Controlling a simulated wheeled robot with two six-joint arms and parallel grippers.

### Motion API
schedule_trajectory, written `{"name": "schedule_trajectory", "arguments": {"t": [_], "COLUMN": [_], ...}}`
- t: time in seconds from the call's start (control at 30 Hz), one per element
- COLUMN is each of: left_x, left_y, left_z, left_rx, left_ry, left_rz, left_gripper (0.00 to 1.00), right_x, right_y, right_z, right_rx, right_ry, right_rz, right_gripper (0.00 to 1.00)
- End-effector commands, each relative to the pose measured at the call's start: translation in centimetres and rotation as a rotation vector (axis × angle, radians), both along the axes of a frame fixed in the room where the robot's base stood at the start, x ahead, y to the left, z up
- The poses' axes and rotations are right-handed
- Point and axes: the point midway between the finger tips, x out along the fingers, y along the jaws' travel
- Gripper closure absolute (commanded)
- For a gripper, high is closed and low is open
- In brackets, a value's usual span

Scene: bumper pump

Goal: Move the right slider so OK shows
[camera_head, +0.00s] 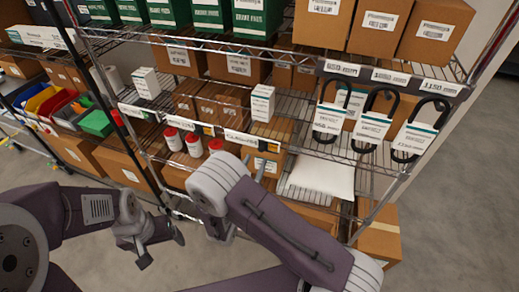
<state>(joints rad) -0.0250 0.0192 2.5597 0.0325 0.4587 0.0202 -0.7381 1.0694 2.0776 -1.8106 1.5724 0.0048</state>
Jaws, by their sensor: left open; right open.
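A shelf-edge strip of white label holders (240,138) runs along the middle shelf of the wire rack. A small dark holder with a coloured patch (204,129) sits on that strip, left of my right wrist. It is too small to tell a slider or read OK. My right arm comes in from the lower right, and its wrist covers part of the shelf. Only the tips of my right gripper (253,166) seem to show beyond the wrist; it is open. My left gripper (161,248) is open and empty, low in front of the rack, away from the strip.
White bottles with red caps (173,139) stand below the strip. Cardboard boxes (208,105) fill the shelves. Black looped hangers with labels (373,120) hang at the right, above a white package (318,176). Coloured bins (97,122) stand at the left. Grey floor is clear in front.

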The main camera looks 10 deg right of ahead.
Motion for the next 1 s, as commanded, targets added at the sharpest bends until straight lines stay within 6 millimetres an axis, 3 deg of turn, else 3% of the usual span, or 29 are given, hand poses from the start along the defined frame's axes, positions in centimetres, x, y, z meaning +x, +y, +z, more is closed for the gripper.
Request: {"name": "schedule_trajectory", "arguments": {"t": [0.03, 0.23, 0.6, 0.77, 1.0], "left_x": [0.0, 0.0, 0.0, 0.0, 0.0], "left_y": [0.0, 0.0, 0.0, 0.0, 0.0], "left_z": [1.1, 2.4, 2.5, 2.5, 2.5], "left_rx": [0.0, 0.0, 0.0, 0.0, 0.0], "left_ry": [0.0, 0.0, 0.0, 0.0, 0.0], "left_rz": [0.0, 0.0, 0.0, 0.0, 0.0], "left_gripper": [0.17, 0.17, 0.17, 0.17, 0.17], "right_x": [0.8, 3.7, 4.6, 4.6, 4.6], "right_y": [-0.9, -2.6, -3.2, -3.2, -3.2], "right_z": [0.6, 0.4, 0.0, 0.1, 0.1], "right_rx": [-0.001, 0.001, 0.0, 0.0, 0.001], "right_ry": [0.001, 0.001, 0.0, 0.0, 0.001], "right_rz": [-0.007, -0.004, -0.001, -0.001, -0.001], "right_gripper": [0.58, 0.58, 0.58, 1.0, 1.0]}}
